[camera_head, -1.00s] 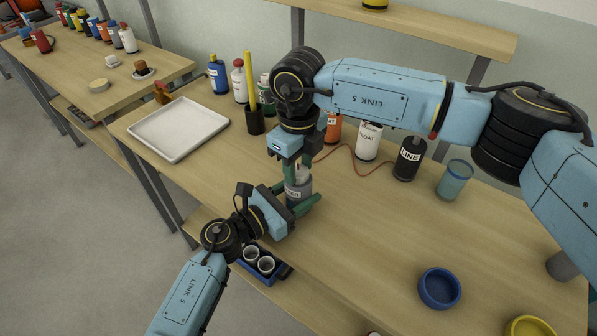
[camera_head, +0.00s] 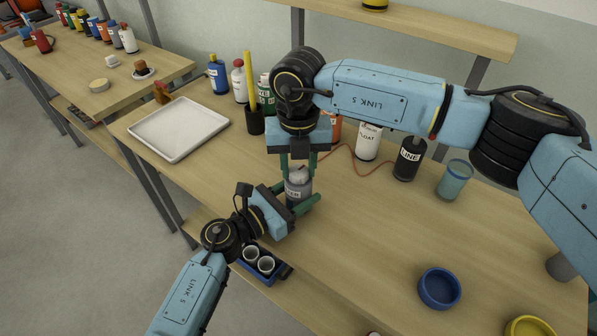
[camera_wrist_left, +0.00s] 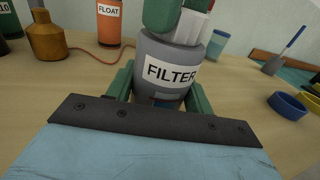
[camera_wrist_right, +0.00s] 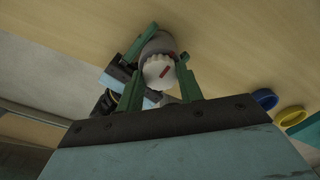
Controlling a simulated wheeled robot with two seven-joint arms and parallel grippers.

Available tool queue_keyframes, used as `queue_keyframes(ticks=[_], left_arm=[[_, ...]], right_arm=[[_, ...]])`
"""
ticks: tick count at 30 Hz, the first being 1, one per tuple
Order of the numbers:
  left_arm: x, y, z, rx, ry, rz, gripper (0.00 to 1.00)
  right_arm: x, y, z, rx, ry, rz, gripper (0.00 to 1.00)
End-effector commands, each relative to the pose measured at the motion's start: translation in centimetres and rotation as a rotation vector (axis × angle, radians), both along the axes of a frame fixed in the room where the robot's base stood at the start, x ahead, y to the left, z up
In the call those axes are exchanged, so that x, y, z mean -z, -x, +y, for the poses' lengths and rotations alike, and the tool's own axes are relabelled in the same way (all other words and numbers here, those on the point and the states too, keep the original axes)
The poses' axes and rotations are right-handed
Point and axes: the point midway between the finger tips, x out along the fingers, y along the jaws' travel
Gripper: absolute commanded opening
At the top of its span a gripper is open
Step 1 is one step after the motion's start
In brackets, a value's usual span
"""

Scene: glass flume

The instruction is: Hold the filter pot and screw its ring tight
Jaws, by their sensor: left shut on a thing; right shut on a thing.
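The grey filter pot (camera_head: 297,190) stands upright on the bench; its FILTER label faces my left wrist camera (camera_wrist_left: 170,72). My left gripper (camera_head: 301,199) is shut on the pot's body from the near left side, with a green finger on each side. The pale ring (camera_wrist_right: 158,69), with a red mark on its face, sits on top of the pot. My right gripper (camera_head: 299,171) points down from above and is shut on the ring. In the left wrist view the right fingers partly hide the ring (camera_wrist_left: 194,27). The ring's thread is hidden.
A white tray (camera_head: 179,130) lies at left. Several bottles and a dark holder (camera_head: 255,121) stand behind the pot. The black LINE bottle (camera_head: 408,158) and a glass (camera_head: 454,180) stand right. A blue bowl (camera_head: 440,288) sits at front right. A thin orange cord crosses behind the pot.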

Motion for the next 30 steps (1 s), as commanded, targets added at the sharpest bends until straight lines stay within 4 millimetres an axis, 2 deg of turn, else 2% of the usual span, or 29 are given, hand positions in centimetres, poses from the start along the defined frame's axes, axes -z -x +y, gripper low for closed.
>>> queue_keyframes(ticks=[1, 2, 5, 14, 30], left_arm=[[0.02, 0.03, -0.03, 0.001, 0.0, 0.0, 0.25], [0.02, 0.03, -0.03, 0.001, 0.0, 0.0, 0.25], [0.02, 0.02, -0.02, 0.001, 0.0, 0.0, 0.25], [0.02, 0.02, -0.02, 0.001, 0.0, 0.0, 0.25], [0.02, 0.02, -0.02, 0.001, 0.0, 0.0, 0.25]], right_arm=[[-0.02, -0.04, -0.01, 0.0, 0.0, -0.001, 0.24], [-0.02, -0.03, -0.01, 0.0, 0.0, -0.001, 0.39], [-0.02, -0.03, -0.02, -0.001, 0.0, -0.001, 0.51], [-0.02, -0.02, -0.01, -0.025, 0.0, -0.001, 0.51], [-0.02, -0.01, 0.01, -0.732, 0.001, -0.001, 0.51]])
